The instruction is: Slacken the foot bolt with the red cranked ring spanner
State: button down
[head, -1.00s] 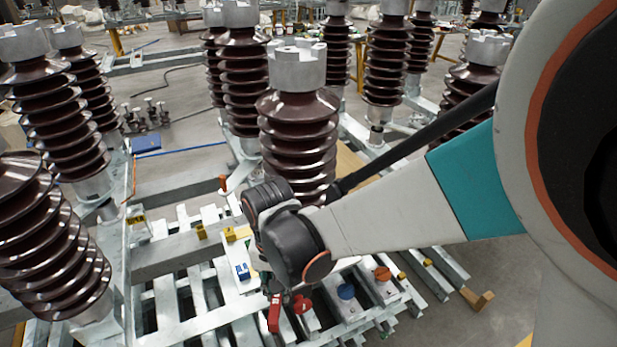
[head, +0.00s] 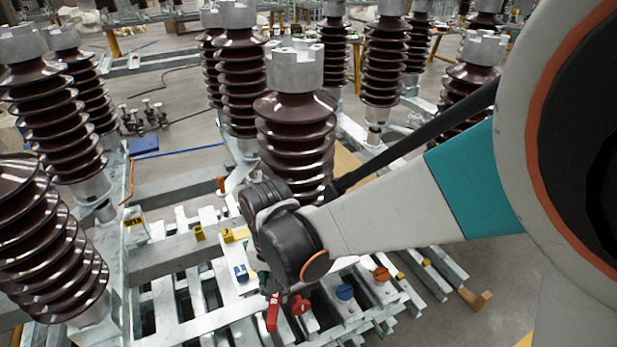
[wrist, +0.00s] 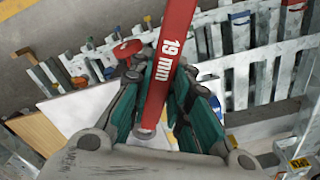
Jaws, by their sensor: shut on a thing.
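The spanner's lower end lies between the fingers, close to the palm. In the head view a red part of the spanner (head: 272,313) hangs below my dark wrist, which hides most of the gripper. I cannot make out the foot bolt, nor whether the spanner touches one.
A ribbed brown insulator (head: 296,140) stands right behind my wrist, with others around. Below are slatted metal frames (head: 180,300). A red knob (head: 301,305), a blue knob (head: 345,292) and an orange knob (head: 382,274) sit close by.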

jog(key=shift+f+b, duration=0.95)
jog(key=shift+f, duration=0.15)
jog(key=shift+d, duration=0.1)
dwell(0.4)
jog(key=d+n, duration=0.2)
jog(key=w+d+n, duration=0.1)
jog(key=d+n, duration=0.1)
jog(key=n, duration=0.1)
jog(key=shift+d, duration=0.25)
jog(key=w+d+n, duration=0.1)
jog(key=d+n, duration=0.1)
jog(key=n, duration=0.1)
jog(key=shift+w+d+b, duration=0.1)
jog(key=shift+w+b, duration=0.25)
jog(key=shift+b, duration=0.05)
jog(key=w+d+n, duration=0.1)
jog(key=n, duration=0.1)
jog(key=w+d+n, duration=0.1)
jog(key=n, duration=0.1)
jog(key=shift+w, duration=0.35)
jog(key=shift+r, duration=0.1)
